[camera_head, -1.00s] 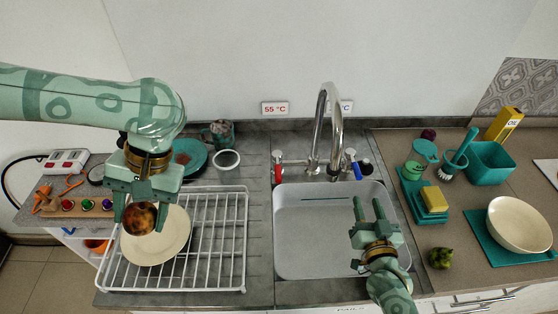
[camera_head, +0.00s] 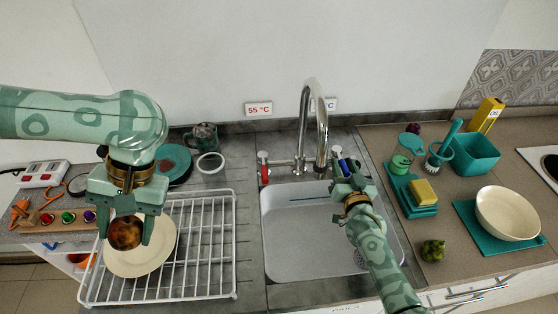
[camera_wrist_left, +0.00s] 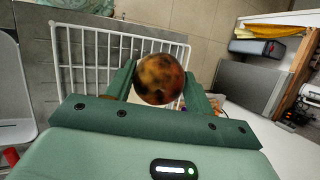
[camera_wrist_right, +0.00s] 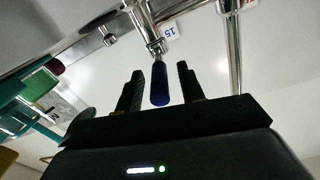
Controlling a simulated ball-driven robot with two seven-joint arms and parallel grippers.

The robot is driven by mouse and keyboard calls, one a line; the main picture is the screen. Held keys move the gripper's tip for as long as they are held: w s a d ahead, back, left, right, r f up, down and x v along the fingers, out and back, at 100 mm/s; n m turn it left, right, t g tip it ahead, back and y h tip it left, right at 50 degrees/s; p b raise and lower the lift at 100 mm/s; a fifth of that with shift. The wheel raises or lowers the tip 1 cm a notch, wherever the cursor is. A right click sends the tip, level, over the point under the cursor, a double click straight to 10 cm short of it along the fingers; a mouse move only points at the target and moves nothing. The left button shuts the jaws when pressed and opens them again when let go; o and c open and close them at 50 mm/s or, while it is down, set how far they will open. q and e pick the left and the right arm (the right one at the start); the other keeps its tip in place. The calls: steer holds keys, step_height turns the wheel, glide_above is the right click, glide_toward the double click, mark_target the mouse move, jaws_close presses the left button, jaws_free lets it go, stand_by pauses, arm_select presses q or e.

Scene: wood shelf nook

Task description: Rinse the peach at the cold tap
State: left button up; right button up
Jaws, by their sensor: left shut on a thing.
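The peach (camera_head: 125,232), reddish brown with dark patches, is held between the fingers of my left gripper (camera_head: 127,228) above a cream plate. It also shows in the left wrist view (camera_wrist_left: 160,79). The steel tap (camera_head: 316,125) stands behind the grey sink (camera_head: 300,240), with a red handle (camera_head: 264,172) on its left and a blue handle (camera_head: 354,166) on its right. My right gripper (camera_head: 344,166) is at the blue handle and partly hides it. In the right wrist view the blue handle (camera_wrist_right: 160,85) lies between the open fingers (camera_wrist_right: 158,88), with gaps visible on both sides.
The cream plate (camera_head: 160,256) rests on a white wire drying rack (camera_head: 205,270) left of the sink. A sign reading 55 °C (camera_head: 258,108) is above the red handle. Right of the sink are a yellow sponge (camera_head: 422,190), a teal tub (camera_head: 475,158) and a cream bowl (camera_head: 507,213).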

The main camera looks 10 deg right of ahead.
jaws_close()
arm_select(q)
steer(key=shift+f, duration=0.1)
steer(key=shift+f+b, duration=0.45)
steer(key=shift+b, duration=0.05)
arm_select(e)
steer(key=shift+d+n+y, duration=0.45)
steer(key=shift+n+y, duration=0.2)
steer(key=shift+y, duration=0.35)
steer(key=shift+d+n+y, duration=0.45)
steer(key=shift+n+y, duration=0.2)
steer(key=shift+y, duration=0.35)
jaws_free()
